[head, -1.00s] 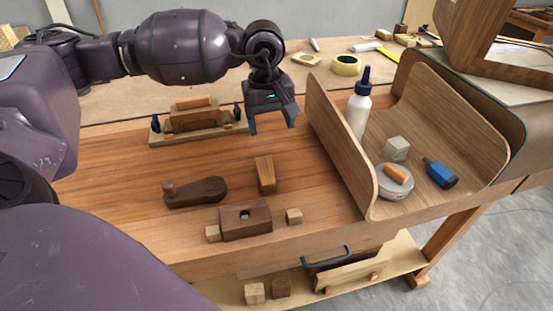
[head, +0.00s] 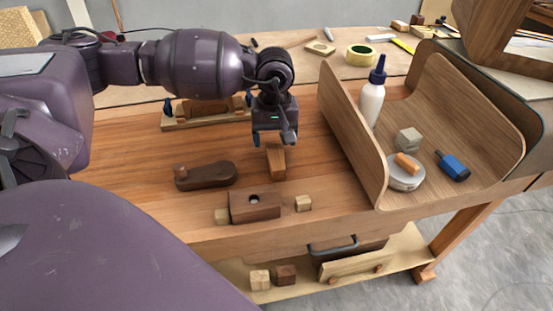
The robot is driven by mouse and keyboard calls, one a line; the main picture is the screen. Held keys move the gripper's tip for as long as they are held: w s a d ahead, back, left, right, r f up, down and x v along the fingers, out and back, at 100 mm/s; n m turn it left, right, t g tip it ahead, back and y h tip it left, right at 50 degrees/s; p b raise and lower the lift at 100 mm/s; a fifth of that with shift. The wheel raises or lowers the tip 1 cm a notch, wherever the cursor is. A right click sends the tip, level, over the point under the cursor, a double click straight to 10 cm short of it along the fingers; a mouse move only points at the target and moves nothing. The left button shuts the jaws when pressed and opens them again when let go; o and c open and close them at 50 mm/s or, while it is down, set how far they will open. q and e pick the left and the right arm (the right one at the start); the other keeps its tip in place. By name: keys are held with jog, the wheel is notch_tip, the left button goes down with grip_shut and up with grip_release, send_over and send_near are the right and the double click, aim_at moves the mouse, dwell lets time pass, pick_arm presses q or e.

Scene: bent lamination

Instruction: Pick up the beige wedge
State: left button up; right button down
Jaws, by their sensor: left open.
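A tan-brown tapered wooden block (head: 277,164), the likeliest match for the beige wedge, stands on the wooden bench top (head: 140,201). My left gripper (head: 273,141) is open and points down. Its fingers are at the block's upper end and hide part of it; I cannot tell whether they touch it. My right gripper is not in view.
A dark block with a hole (head: 265,207) lies in front, with small pale cubes (head: 303,203) beside it. A dark lever-shaped piece (head: 212,176) is at left. The curved wooden tray (head: 352,140) on the right holds a white bottle (head: 371,105).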

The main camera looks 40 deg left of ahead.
aim_at(274, 145)
pick_arm(q)
notch_tip(274, 145, down, 3)
jog(key=shift+f, duration=0.2)
jog(key=c, duration=1.1)
jog(key=shift+r, duration=0.15)
